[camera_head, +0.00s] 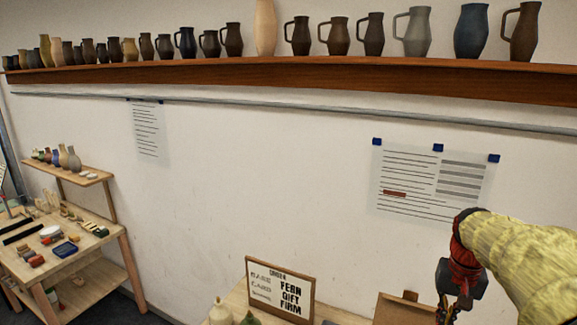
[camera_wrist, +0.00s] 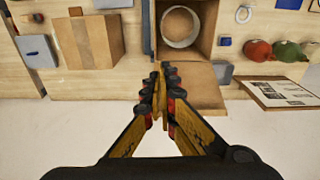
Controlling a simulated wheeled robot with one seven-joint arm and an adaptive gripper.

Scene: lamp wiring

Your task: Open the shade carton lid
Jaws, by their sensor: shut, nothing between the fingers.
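In the wrist view, an open brown carton (camera_wrist: 205,22) holds a pale round ring-shaped item (camera_wrist: 180,27), seen from above. A brown flap (camera_wrist: 200,88) extends from its near side towards the bottom of the picture and looks folded outward. My gripper (camera_wrist: 160,70) is shut and empty; its fingertips overlap the flap's left part in the picture, and I cannot tell whether they touch it. In the head view, part of a brown carton (camera_head: 397,309) shows at the bottom edge, beside my gripper (camera_head: 452,308), whose fingertips are cut off there.
A closed cardboard box (camera_wrist: 88,42) stands left of the open carton, with a grey item (camera_wrist: 36,50) further left. Red and green rounded items (camera_wrist: 257,50) and the order board (camera_wrist: 284,93) are to the right. A side table (camera_head: 75,240) holds several small items.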

